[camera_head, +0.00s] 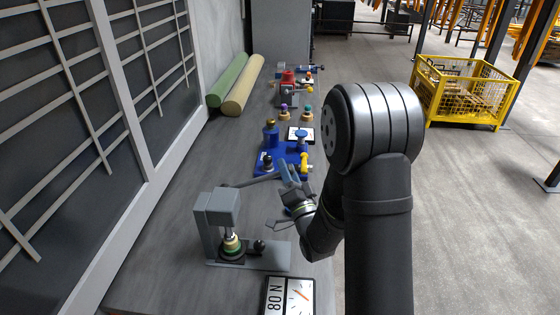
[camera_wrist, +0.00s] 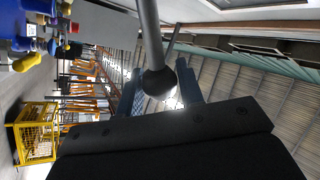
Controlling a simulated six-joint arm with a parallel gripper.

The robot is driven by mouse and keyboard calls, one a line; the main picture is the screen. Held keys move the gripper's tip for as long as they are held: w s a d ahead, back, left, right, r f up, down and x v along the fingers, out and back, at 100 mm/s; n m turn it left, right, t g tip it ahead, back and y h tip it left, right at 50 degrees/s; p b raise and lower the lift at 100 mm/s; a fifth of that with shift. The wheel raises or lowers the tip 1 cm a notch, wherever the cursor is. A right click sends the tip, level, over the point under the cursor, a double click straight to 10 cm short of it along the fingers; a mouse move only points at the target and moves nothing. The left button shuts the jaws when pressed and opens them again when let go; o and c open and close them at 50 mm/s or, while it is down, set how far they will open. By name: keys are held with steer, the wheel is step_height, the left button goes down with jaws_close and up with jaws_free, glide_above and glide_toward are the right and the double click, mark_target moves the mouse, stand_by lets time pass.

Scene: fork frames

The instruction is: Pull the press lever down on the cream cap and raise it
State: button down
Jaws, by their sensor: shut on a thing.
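The grey press (camera_head: 218,207) stands at the near end of the bench. Its dark lever (camera_head: 250,181) runs right from behind the press head, close to level and rising slightly toward my gripper (camera_head: 288,173). My gripper is shut on the lever's end. In the wrist view the lever rod (camera_wrist: 150,35) ends in a dark ball knob (camera_wrist: 158,83) between my two blue fingers. The cream cap (camera_head: 231,241) sits in a dark and green holder under the press ram. The ram comes down close above it; whether they touch I cannot tell.
A small black knob (camera_head: 259,245) stands right of the holder. A blue fixture (camera_head: 285,157) and a red device (camera_head: 288,87) are farther back. The panelled wall borders the left.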

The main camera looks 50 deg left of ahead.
steer(key=shift+w+d+f, duration=0.15)
steer(key=shift+f, duration=0.4)
steer(key=shift+w+d+f, duration=0.1)
steer(key=shift+d+f, duration=0.05)
steer(key=shift+f, duration=0.4)
steer(key=c, duration=1)
jaws_free()
steer(key=shift+r, duration=0.1)
steer(key=v, duration=1.2)
